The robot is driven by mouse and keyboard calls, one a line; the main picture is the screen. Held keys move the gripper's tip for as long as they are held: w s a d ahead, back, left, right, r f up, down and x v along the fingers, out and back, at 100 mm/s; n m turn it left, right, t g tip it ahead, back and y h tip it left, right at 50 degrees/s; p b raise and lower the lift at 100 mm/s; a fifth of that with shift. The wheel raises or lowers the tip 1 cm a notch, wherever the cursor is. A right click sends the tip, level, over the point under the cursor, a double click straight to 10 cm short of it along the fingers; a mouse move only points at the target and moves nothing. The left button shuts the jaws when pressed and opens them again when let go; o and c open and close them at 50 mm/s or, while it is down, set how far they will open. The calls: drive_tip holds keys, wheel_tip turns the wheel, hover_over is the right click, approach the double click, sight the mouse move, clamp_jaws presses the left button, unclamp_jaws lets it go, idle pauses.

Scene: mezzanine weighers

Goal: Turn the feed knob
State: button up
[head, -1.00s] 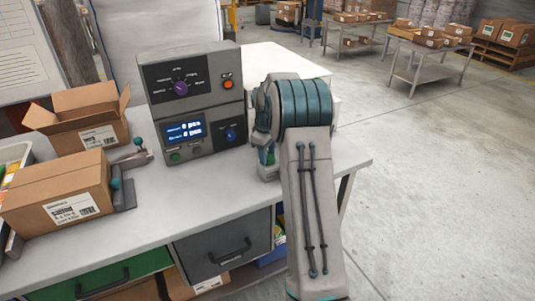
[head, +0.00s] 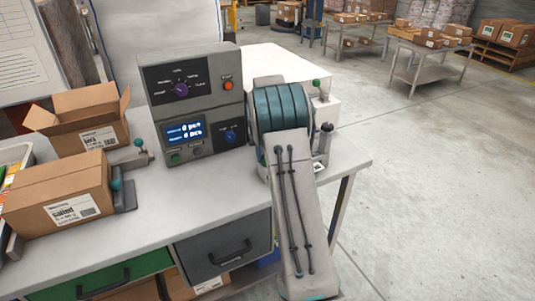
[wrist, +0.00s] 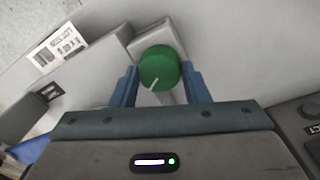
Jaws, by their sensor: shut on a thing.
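In the head view my arm covers the gripper and the held knob. A grey control box (head: 190,100) there has a purple knob (head: 182,90), a blue knob (head: 230,136) and a lit display (head: 184,132).
An open carton (head: 85,115) and a closed carton (head: 58,190) stand on the bench at left. A lever with a green ball (head: 317,83) and a black ball (head: 327,127) stand right of my arm. A white labelled surface (wrist: 55,48) lies left of the knob.

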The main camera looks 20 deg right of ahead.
drive_tip(key=m, duration=0.5)
drive_tip(key=shift+m+p, duration=0.3)
drive_tip(key=shift+p, duration=0.05)
idle(0.4)
drive_tip(key=o, duration=1)
drive_tip(key=r, duration=1.4)
drive_tip(key=shift+w+a+b, duration=0.2)
drive_tip(key=shift+w+b, duration=0.15)
drive_tip(key=shift+f, duration=0.1)
